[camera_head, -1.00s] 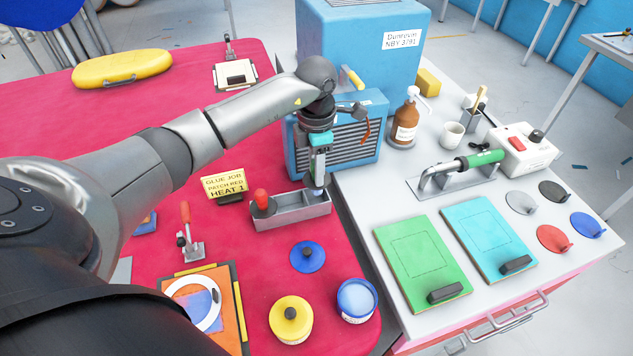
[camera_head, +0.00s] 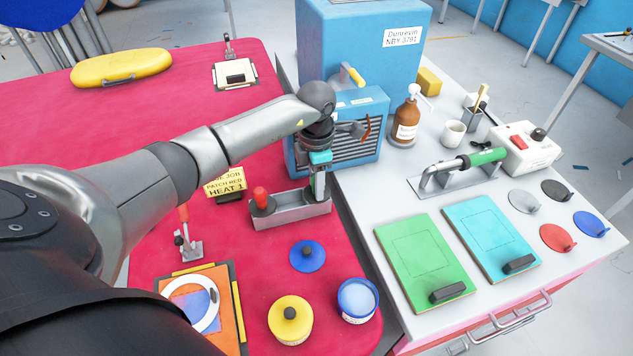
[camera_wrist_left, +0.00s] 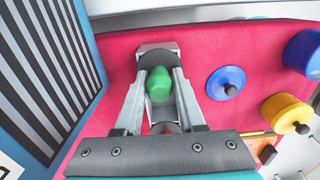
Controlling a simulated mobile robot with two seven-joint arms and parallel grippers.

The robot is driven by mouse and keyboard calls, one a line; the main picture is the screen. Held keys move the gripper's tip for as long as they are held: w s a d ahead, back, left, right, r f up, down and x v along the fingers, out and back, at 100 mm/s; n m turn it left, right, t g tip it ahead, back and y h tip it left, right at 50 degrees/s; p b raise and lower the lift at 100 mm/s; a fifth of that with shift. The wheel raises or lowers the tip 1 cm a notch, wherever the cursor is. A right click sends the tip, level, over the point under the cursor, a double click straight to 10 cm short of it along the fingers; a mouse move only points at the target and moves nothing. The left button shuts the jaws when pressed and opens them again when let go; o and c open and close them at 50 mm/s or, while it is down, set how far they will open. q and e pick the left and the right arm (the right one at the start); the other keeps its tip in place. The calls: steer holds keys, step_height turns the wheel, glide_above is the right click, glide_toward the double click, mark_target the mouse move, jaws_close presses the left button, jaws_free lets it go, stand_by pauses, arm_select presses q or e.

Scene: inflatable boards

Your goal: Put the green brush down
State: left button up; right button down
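The green brush (camera_wrist_left: 159,84) has its rounded green handle between my left gripper's two fingers in the left wrist view. My left gripper (camera_wrist_left: 161,75) looks shut on it, a finger close on either side. In the head view my left gripper (camera_head: 318,190) points down at the right end of the grey brush tray (camera_head: 292,213). The fingers mostly hide the green brush there. Its lower end is hidden, so I cannot tell whether it touches the tray floor. My right gripper is not in view.
A red-handled brush (camera_head: 262,200) stands in the tray's left end. A blue slatted machine (camera_head: 352,135) is close behind my gripper.

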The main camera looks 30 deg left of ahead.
arm_select(q)
steer(key=o, duration=0.4)
steer(key=shift+c, duration=0.2)
steer(key=shift+r, duration=0.1)
steer(key=shift+r+p, duration=0.25)
steer(key=shift+p, duration=0.05)
step_height(320, 180, up, 12)
steer(key=p, duration=0.1)
steer(key=shift+r, duration=0.2)
